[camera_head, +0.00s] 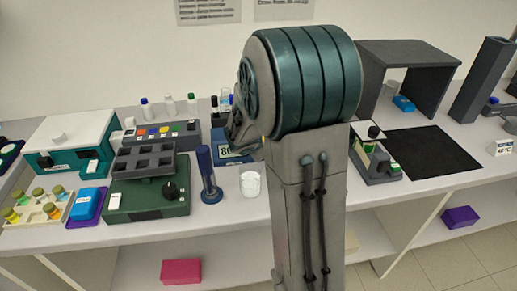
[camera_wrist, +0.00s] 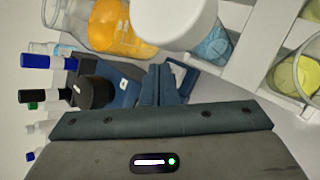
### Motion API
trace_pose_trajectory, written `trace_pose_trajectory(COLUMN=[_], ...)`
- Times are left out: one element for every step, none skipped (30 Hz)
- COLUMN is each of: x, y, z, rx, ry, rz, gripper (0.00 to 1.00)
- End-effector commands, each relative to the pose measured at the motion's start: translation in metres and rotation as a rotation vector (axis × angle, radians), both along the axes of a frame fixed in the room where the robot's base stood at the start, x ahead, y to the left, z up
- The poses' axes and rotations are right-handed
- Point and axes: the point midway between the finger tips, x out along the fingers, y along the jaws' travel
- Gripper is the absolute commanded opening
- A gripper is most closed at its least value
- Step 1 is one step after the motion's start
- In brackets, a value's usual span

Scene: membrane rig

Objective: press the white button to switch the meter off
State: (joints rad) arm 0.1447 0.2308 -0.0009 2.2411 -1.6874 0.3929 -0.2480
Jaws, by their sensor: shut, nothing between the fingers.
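I cannot make out the white button for certain in either view. My gripper is shut and empty, its fingertips close to the blue body; contact cannot be told.
In the wrist view an orange-filled vessel (camera_wrist: 115,28) and a large white rounded object (camera_wrist: 172,18) are near the fingers, with capped bottles at left. In the head view a white beaker (camera_head: 250,184) and a blue cylinder (camera_head: 208,178) stand near the bench front.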

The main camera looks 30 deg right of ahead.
Motion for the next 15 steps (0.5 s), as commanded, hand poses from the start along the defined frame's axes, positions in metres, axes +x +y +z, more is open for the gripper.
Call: trace_pose_trajectory(x=[0.0, -0.0001, 0.0, 0.0, 0.0, 0.0, 0.0, 0.0, 0.0, 0.0, 0.0, -0.0001, 0.0, 0.0, 0.0], y=[0.0001, 0.0, 0.0001, 0.0001, 0.0001, 0.0001, 0.0001, 0.0001, 0.0001, 0.0001, 0.0001, 0.0001, 0.0001, 0.0001, 0.0001], z=[-0.0012, -0.0015, -0.002, -0.0022, -0.0026, -0.003, -0.0032, -0.0036, -0.0028, -0.0028, -0.0026, -0.0021, -0.0014, -0.0004, 0.0014], rx=[0.0, 0.0, 0.0, 0.0, 0.0, 0.0, 0.0, 0.0, 0.0, 0.0, 0.0, 0.0, 0.0, 0.0, 0.0], ry=[0.0, 0.0, 0.0, 0.0, 0.0, 0.0, 0.0, 0.0, 0.0, 0.0, 0.0, 0.0, 0.0, 0.0, 0.0], rz=[0.0, 0.0, 0.0, 0.0, 0.0, 0.0, 0.0, 0.0, 0.0, 0.0, 0.0, 0.0, 0.0, 0.0, 0.0], gripper=[0.0, 0.0, 0.0, 0.0, 0.0, 0.0, 0.0, 0.0, 0.0, 0.0, 0.0, 0.0, 0.0, 0.0, 0.0])
